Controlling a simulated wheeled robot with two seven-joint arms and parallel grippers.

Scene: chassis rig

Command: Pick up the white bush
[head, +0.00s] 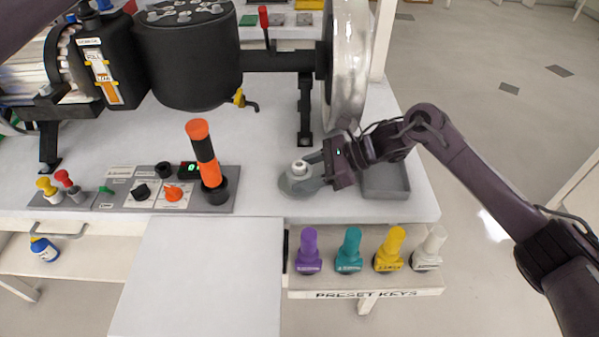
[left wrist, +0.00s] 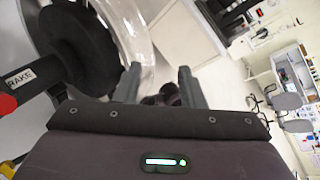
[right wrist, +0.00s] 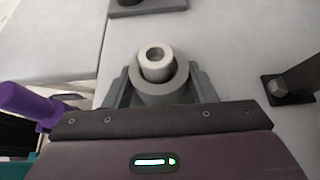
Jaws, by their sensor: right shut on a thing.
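The white bush (head: 299,167) is a short pale ring with a hole in its top. It stands upright at a round grey base (head: 287,187) on the white worktop, left of the grey tray. In the right wrist view the bush (right wrist: 157,64) sits between my fingers, with a wider grey collar (right wrist: 172,94) around its lower part. My right gripper (head: 304,174) comes in from the right and is shut on the bush, low over the worktop; the fingertips are partly hidden behind the collar.
A grey tray (head: 386,182) lies close under my right arm. The metal wheel (head: 347,65) and its dark stand (head: 305,110) rise behind. A control panel with an orange-black lever (head: 204,152) is at left. Preset keys (head: 350,250) stand along the front shelf.

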